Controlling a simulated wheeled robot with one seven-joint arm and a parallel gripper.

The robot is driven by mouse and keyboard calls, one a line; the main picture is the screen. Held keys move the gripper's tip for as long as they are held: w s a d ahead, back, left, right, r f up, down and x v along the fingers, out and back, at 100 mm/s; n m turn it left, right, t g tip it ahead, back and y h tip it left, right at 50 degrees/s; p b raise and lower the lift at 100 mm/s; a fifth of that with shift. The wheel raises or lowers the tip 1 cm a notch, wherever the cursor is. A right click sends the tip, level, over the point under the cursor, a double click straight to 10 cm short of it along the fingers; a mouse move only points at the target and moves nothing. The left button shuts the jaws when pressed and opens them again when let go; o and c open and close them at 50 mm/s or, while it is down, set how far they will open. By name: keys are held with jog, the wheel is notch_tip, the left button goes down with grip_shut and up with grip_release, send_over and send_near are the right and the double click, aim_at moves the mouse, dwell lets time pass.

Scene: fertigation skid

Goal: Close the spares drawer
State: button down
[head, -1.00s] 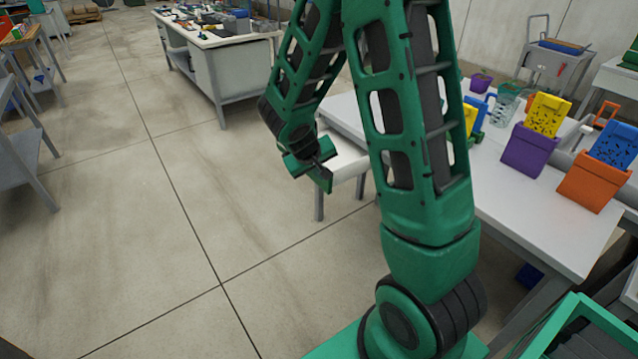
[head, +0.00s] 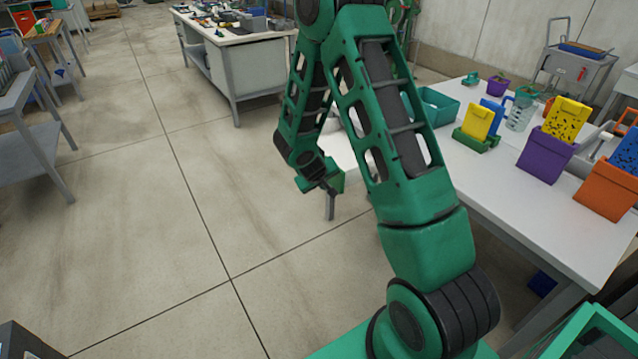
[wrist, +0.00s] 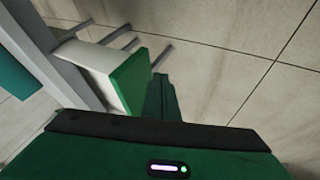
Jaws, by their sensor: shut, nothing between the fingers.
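A pale drawer (head: 341,151) stands out from the left side of the white table (head: 520,213) in the head view, partly hidden behind my arm. The wrist view shows the drawer pulled out, with a white body (wrist: 88,58) and a green front (wrist: 131,82). My gripper (head: 332,186) is shut and empty, just in front of the drawer's outer end. In the wrist view its fingers (wrist: 161,88) are close beside the green front; I cannot tell whether they touch it.
On the table stand a teal bin (head: 438,106), a purple bin (head: 545,156), an orange bin (head: 606,190) and a clear jug (head: 520,112). A workbench (head: 250,70) stands at the back. The floor (head: 170,210) left of my arm is clear.

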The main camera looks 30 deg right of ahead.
aim_at(336, 184)
jog(key=shift+w+d, duration=0.1)
jog(key=shift+d, duration=1.9)
